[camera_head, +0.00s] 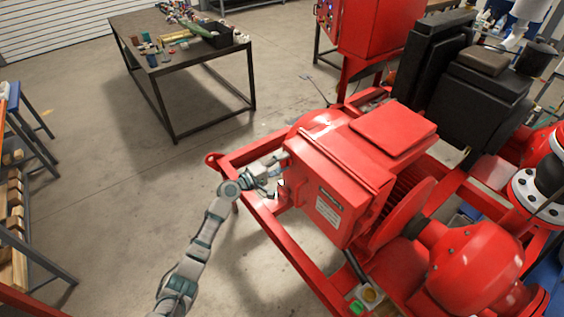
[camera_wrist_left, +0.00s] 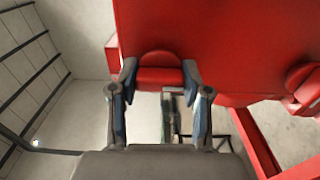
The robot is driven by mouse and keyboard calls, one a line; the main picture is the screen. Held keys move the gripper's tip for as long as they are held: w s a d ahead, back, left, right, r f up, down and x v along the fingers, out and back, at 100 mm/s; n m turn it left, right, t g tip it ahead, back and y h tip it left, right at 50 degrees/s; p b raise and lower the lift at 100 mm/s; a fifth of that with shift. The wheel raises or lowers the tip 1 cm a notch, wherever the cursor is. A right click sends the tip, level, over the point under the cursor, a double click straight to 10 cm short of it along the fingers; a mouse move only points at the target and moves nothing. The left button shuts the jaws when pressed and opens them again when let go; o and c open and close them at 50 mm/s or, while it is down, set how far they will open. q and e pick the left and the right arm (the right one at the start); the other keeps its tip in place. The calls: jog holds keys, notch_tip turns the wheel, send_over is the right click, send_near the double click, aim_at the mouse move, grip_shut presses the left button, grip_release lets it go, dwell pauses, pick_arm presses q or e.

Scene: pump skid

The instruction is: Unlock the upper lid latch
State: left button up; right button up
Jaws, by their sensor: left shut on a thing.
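The red box (camera_head: 335,180) on the pump skid has a lid with a red latch (camera_wrist_left: 160,77) on its left side. My left gripper (camera_head: 274,168) is at this side, near the upper edge of the box. In the left wrist view its two fingers (camera_wrist_left: 160,85) stand on either side of the latch and are shut on it. In the head view the gripper hides the latch. A second rounded red part (camera_wrist_left: 303,82) shows at the right edge of the wrist view. My right gripper is in neither view.
Red skid rails (camera_head: 290,243) run below and in front of the box. A red pump housing (camera_head: 470,265) and black blocks (camera_head: 485,90) stand to the right. A dark table (camera_head: 195,65) with loose items stands at the back left. Bare floor lies between.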

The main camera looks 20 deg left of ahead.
pick_arm(q)
jog(key=shift+a+r, duration=0.1)
jog(key=o, duration=1.2)
jog(key=shift+w, duration=0.15)
jog(key=shift+c, duration=0.2)
jog(key=shift+w+f, duration=0.1)
jog(key=shift+f, duration=0.1)
jog(key=v, duration=1.2)
jog(key=shift+a+f, duration=0.1)
